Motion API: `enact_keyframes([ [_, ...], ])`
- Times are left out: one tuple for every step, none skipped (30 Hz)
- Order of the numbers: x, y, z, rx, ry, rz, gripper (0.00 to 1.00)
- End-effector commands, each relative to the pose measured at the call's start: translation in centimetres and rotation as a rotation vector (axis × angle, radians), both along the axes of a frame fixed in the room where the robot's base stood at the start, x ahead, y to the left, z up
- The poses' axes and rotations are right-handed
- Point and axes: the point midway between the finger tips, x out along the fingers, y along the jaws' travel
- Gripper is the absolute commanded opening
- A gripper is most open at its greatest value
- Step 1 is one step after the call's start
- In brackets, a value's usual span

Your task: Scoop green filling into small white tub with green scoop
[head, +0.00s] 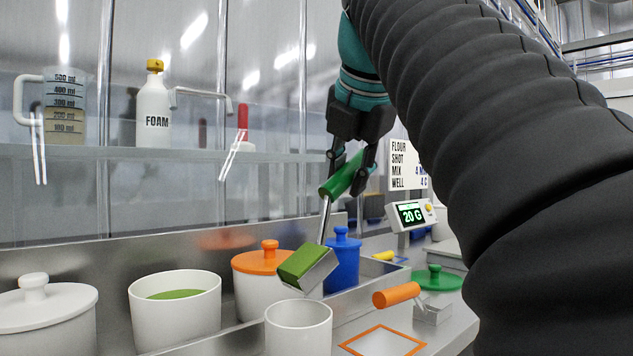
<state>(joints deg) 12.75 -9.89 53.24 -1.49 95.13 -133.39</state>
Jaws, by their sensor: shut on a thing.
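My gripper (352,158) is shut on the green handle of the green scoop (345,176), which hangs tilted with its square metal head down to the left. The head holds green filling (303,260), level with the rim. It is above and slightly behind the small white tub (298,338); whether it is directly over the opening I cannot tell. The tub's inner wall looks clean, and its bottom is hidden. The large white pot (158,322) with green filling inside (176,294) stands open to the left.
A white pot with an orange lid (262,262) and a blue lidded pot (342,264) stand close behind the scoop head. An orange-handled scoop (397,295) and an orange-outlined square (350,347) are at right. A display (411,215) reads 20 G. A lidded white pot (38,318) is far left.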

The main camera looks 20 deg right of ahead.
Motion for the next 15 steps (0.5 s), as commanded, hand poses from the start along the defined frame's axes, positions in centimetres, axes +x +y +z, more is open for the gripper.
enact_keyframes([
  [-0.1,0.5,0.2,-0.019,-0.007,0.006,0.0],
  [-0.1,0.6,0.3,-0.031,-0.01,0.005,0.0],
  [-0.2,0.8,0.4,-0.048,-0.015,0.005,0.0],
  [-0.2,1.0,0.5,-0.059,-0.019,0.006,0.0],
  [-0.3,1.2,0.7,-0.071,-0.023,0.006,0.0],
  [-0.4,1.4,0.9,-0.087,-0.029,0.006,0.0],
  [-0.4,1.5,1.0,-0.098,-0.032,0.005,0.0],
  [-0.5,1.7,1.0,-0.108,-0.034,0.005,0.0],
  [-0.5,1.9,1.1,-0.122,-0.038,0.005,0.0],
  [-0.6,2.1,1.1,-0.131,-0.042,0.005,0.0],
  [-0.7,2.2,1.2,-0.142,-0.045,0.005,0.0],
  [-0.8,2.4,1.3,-0.156,-0.05,0.005,0.0],
  [-0.8,2.6,1.4,-0.166,-0.054,0.006,0.0],
  [-0.9,2.7,1.5,-0.176,-0.057,0.005,0.0],
  [-0.9,2.9,1.5,-0.188,-0.059,0.005,0.0],
])
